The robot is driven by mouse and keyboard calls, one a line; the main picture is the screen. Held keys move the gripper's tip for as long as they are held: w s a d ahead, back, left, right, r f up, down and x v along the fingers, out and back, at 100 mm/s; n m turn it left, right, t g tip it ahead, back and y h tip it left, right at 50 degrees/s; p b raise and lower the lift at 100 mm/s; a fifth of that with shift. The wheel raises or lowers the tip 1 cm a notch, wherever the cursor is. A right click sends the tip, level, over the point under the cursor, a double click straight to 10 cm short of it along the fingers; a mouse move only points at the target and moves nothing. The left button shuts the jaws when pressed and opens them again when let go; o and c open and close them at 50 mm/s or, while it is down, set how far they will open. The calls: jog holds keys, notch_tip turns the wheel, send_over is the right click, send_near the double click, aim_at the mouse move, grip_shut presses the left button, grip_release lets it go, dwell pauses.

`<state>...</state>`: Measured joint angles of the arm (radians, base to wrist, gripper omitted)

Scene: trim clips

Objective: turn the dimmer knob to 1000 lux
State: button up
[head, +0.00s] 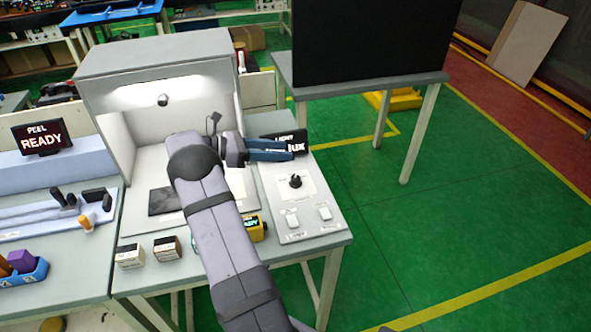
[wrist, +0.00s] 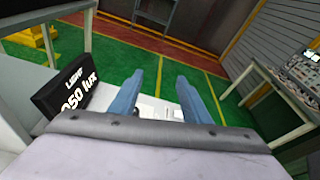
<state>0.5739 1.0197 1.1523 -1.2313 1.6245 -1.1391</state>
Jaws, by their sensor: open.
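The dimmer knob (head: 295,181) is small and black, on a white panel (head: 323,196) at the right of the bench. The black light display (head: 299,135) stands behind it, partly covered by my gripper in the head view. In the wrist view the display (wrist: 72,92) shows "LIGHT" and "050 lux"; I cannot tell whether a digit stands before it. My gripper (head: 292,151) has blue fingers and is open and empty, above and behind the knob, apart from it.
A lit grey booth (head: 155,60) stands left of the panel. Two switches (head: 292,220) sit in front of the knob. A yellow device (head: 257,228) and small boxes (head: 167,248) lie along the front edge. A table with a black screen (head: 372,40) stands behind right.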

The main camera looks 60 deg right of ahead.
aim_at(292, 178)
jog(key=f+n+t, duration=0.1)
jog(key=f, duration=0.1)
jog(key=s+f+n+h, duration=0.1)
jog(key=f, duration=0.2)
jog(key=s+f+t, duration=0.1)
jog(key=f, duration=0.1)
jog(key=shift+a+f+n+t+h, duration=0.25)
jog(key=shift+a+n+t+h, duration=0.05)
jog(key=shift+a+n, duration=0.1)
jog(key=shift+w+f+t, duration=0.2)
jog(key=shift+f+t, duration=0.3)
jog(key=shift+f, duration=0.7)
jog(key=shift+w+d+f+m+t, duration=0.2)
jog(key=shift+w+f+m+t, duration=0.3)
jog(key=shift+w+f+t, duration=0.45)
jog(key=shift+w, duration=0.1)
jog(key=shift+d+g, duration=0.1)
jog(key=shift+g, duration=0.15)
jog(key=shift+s+d, duration=0.2)
jog(key=shift+p+x, duration=1.3)
jog(key=shift+x, duration=2)
jog(key=shift+f, duration=0.1)
